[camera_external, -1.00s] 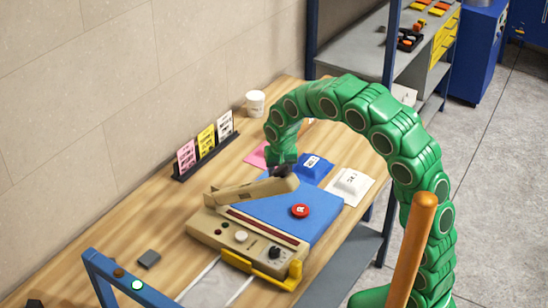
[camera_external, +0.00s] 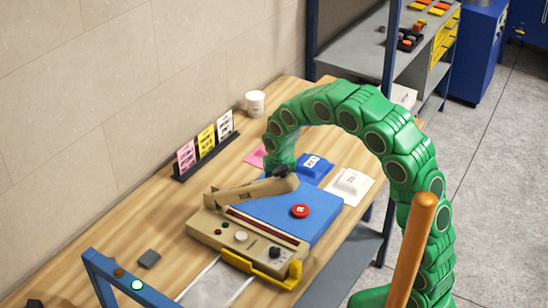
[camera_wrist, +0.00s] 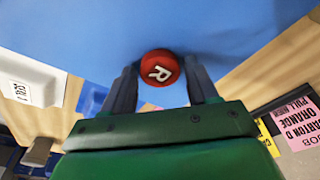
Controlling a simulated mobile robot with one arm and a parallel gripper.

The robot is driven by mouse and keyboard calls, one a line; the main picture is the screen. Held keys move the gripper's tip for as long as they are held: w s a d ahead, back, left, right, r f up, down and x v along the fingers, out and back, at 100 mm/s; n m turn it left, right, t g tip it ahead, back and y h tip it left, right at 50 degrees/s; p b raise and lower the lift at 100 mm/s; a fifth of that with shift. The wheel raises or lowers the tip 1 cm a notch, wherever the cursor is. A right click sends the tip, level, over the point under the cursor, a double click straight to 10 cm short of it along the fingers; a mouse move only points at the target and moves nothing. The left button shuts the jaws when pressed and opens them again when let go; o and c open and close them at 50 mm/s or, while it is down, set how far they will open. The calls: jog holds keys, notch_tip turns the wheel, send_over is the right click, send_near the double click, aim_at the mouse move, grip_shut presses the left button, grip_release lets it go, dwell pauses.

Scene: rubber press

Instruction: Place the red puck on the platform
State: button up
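The red puck (camera_external: 300,211), marked with a white R, lies on the blue flat surface (camera_external: 318,228) beside the beige press (camera_external: 240,238). In the wrist view, the puck (camera_wrist: 160,68) appears beyond and between the tips of my fingers, with blue surface (camera_wrist: 80,30) around it. My gripper (camera_wrist: 160,85) is open, its dark fingers spread and apparently empty. In the external view, my gripper (camera_external: 281,171) is small and partly hidden behind the press's raised arm (camera_external: 255,189), up and left of the puck. I cannot tell which surface is the platform.
Blue (camera_external: 314,168), white (camera_external: 351,185) and pink pads lie near my gripper. A card rack (camera_external: 205,158) and a white cup (camera_external: 255,103) stand near the wall. A yellow bracket (camera_external: 262,270) fronts the press. Bare wood (camera_external: 130,225) lies left of it.

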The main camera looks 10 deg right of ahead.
jog(key=shift+o, duration=0.9)
notch_tip(320, 180, up, 12)
jog(key=s, duration=0.2)
jog(key=shift+r, duration=0.1)
jog(key=shift+d, duration=0.15)
jog(key=s+d+r+g, duration=0.1)
jog(key=s+d, duration=0.4)
jog(key=d, duration=0.4)
jog(key=s+d+r+g, duration=0.1)
jog(key=s+d, duration=0.4)
jog(key=d, duration=0.4)
jog(key=s+d+f, duration=0.1)
jog(key=s+d, duration=0.5)
jog(key=s, duration=0.4)
jog(key=s+d+f+g, duration=0.1)
jog(key=s+d+f, duration=0.1)
jog(key=s+d, duration=0.4)
jog(key=s, duration=0.5)
jog(key=shift+d+g, duration=0.2)
jog(key=shift+g, duration=0.1)
